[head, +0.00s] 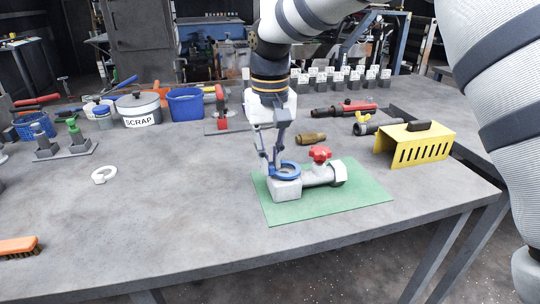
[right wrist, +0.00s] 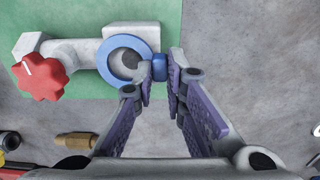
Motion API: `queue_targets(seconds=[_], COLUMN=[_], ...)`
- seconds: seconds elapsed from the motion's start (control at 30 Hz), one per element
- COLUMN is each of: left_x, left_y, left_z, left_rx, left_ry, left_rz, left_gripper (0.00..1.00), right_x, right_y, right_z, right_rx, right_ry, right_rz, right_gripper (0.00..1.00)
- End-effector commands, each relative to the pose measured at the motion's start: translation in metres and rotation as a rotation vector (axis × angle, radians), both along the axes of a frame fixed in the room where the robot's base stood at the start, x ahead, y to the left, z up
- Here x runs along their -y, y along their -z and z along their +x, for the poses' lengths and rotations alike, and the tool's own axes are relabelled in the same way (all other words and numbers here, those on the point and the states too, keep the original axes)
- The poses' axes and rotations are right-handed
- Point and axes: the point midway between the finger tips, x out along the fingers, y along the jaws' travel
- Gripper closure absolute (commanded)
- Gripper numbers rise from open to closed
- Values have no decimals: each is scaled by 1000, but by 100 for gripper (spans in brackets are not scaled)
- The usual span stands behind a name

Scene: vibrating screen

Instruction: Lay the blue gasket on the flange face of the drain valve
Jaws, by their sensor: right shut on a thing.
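The drain valve (head: 320,175) is a grey casting with a red handwheel (head: 320,154), lying on a green mat (head: 347,205). Its block-shaped flange end (head: 286,190) is at the left. The blue gasket (head: 290,177) is a flat ring with a tab, over the flange face. My right gripper (head: 268,165) is shut on the tab (right wrist: 160,67). In the right wrist view, the ring (right wrist: 106,70) overlaps the flange, with the dark bore showing through it, right of its centre. I cannot tell whether the gasket touches the face. My left gripper is not in view.
A yellow slotted cover (head: 415,148) stands right of the mat. A brass fitting (head: 311,138) and red-handled tool (head: 345,110) lie behind. A white ring (head: 104,174) and orange brush (head: 18,246) lie left. The table front left of the mat is clear.

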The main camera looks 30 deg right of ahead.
Motion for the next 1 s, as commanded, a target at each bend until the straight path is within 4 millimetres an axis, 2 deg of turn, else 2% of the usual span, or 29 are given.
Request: queue_targets(seconds=[0.47, 0.5, 0.57, 0.87, 1.0], left_x=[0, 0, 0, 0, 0], left_y=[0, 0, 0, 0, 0], left_z=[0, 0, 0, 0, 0], left_rx=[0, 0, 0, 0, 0], left_ry=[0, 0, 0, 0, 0], left_rz=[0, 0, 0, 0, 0], left_gripper=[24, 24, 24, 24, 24], right_x=[0, 0, 0, 0, 0], right_y=[10, 10, 10, 8, -14], right_z=[0, 0, 0, 0, 1], right_rx=[-1, 0, 0, 1, 6], right_ry=[0, 0, 0, 0, 1], right_rz=[0, 0, 0, 0, 0], right_gripper=[100, 79, 66, 65, 65])
